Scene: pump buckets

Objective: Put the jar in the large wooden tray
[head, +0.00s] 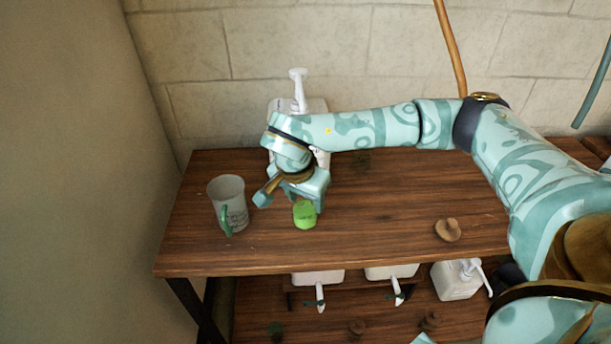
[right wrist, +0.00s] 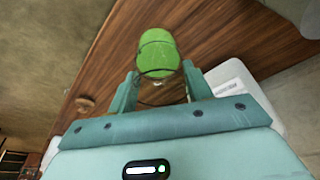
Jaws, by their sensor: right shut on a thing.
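The jar (head: 305,214) shows as a small bright green thing at the right gripper (head: 297,196), over the middle-left of the wooden table. In the right wrist view the jar (right wrist: 158,52) has a green top and sits between the two fingers of the right gripper (right wrist: 160,88), which is shut on it. The gripper hides part of the jar, and I cannot tell whether it touches the table. I cannot make out a large wooden tray in either view. My left gripper is not in view.
A white mug (head: 230,203) with a green handle stands left of the gripper. A white pump bucket (head: 299,92) stands behind my right arm. A brown wooden knob-like thing (head: 448,230) lies on the right. More pump buckets (head: 457,280) stand on the lower shelf. The table's middle is clear.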

